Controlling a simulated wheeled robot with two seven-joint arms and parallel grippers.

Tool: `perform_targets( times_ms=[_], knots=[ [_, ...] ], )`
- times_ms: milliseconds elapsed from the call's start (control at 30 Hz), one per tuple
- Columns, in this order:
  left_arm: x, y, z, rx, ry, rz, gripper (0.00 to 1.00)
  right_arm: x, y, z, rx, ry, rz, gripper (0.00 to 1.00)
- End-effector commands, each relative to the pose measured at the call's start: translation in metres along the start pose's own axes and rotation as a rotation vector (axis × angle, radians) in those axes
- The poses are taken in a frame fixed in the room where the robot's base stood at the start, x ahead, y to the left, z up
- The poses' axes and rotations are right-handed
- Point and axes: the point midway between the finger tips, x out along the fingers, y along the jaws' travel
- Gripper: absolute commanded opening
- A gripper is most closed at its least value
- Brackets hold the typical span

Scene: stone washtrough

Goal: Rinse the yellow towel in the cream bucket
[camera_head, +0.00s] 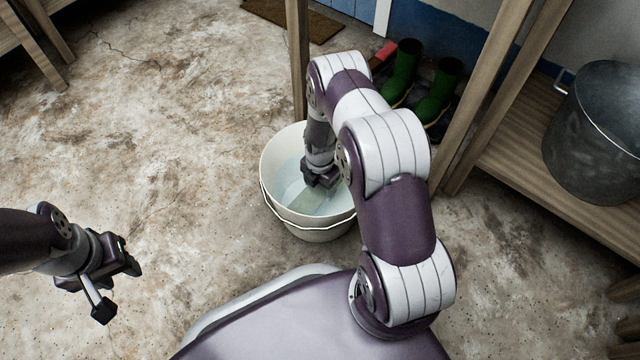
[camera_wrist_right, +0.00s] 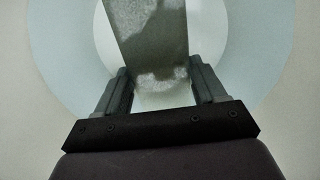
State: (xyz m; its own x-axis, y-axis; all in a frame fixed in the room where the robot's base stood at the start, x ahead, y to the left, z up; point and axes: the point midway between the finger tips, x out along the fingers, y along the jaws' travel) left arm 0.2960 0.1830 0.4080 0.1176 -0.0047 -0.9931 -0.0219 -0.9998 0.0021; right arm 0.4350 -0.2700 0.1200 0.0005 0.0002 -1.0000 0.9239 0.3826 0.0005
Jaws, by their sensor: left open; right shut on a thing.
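The cream bucket (camera_head: 318,235) stands on the floor in front of my base, with pale blue water (camera_head: 290,180) inside. My right gripper (camera_head: 321,182) reaches down into the bucket and is shut on the towel. In the right wrist view, the towel (camera_wrist_right: 155,35) runs from between the fingers of the gripper (camera_wrist_right: 159,80) into the bucket. It looks dull grey-green there rather than clear yellow. In the head view only a pale patch of the towel (camera_head: 308,200) shows below the gripper. My left gripper (camera_head: 119,289) is open and empty above the floor, left of the bucket.
A wooden shelf (camera_head: 520,150) with a dark metal bucket (camera_head: 598,130) stands at the right. Wooden posts rise close behind and right of the cream bucket. The floor at the left is clear.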

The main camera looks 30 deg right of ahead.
Motion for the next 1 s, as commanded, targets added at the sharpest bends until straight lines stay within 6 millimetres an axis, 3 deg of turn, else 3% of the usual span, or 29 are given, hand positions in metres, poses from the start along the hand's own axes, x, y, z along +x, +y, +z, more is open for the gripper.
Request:
perform_targets(
  times_ms=[267,567,1000],
  knots=[
    [0.0,0.0,0.0,0.0,0.0,0.0,0.43,0.0,0.0,0.0,0.0,-0.001,0.001,0.26],
    [0.014,0.0,0.002,0.0,0.0,0.0,0.43,0.021,0.0,0.0,0.0,-0.001,0.001,0.26],
    [0.012,0.0,0.002,0.0,0.0,0.0,0.43,0.019,0.0,0.0,0.0,-0.001,0.001,0.26]
  ],
)
